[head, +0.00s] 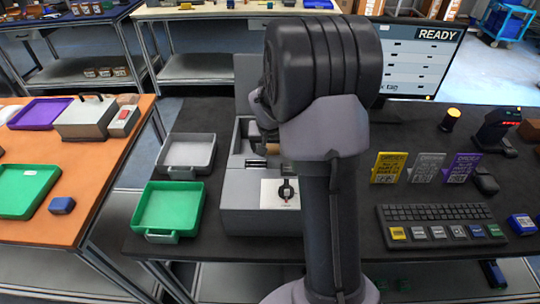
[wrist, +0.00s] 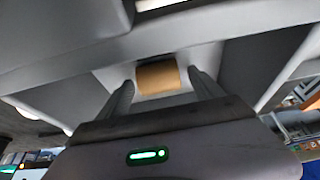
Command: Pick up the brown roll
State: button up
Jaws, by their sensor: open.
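The brown roll (wrist: 158,77) shows in the wrist view just beyond my gripper (wrist: 160,84), between the lines of its two fingers. The fingers are apart, one on each side of the roll's near end. I cannot tell whether either finger touches it. In the head view my arm hides most of the gripper. A small brown piece, seemingly the roll (head: 256,163), shows inside the grey machine (head: 240,206), left of my arm.
A green tray (head: 168,207) and a grey tray (head: 187,152) stand left of the machine. A keyboard (head: 436,227), upright tag cards (head: 389,167) and a scanner (head: 495,132) stand on the right. A monitor (head: 421,61) reading READY is behind. The machine's grey walls surround the gripper closely.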

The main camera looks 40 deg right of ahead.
jog(key=c, duration=1.4)
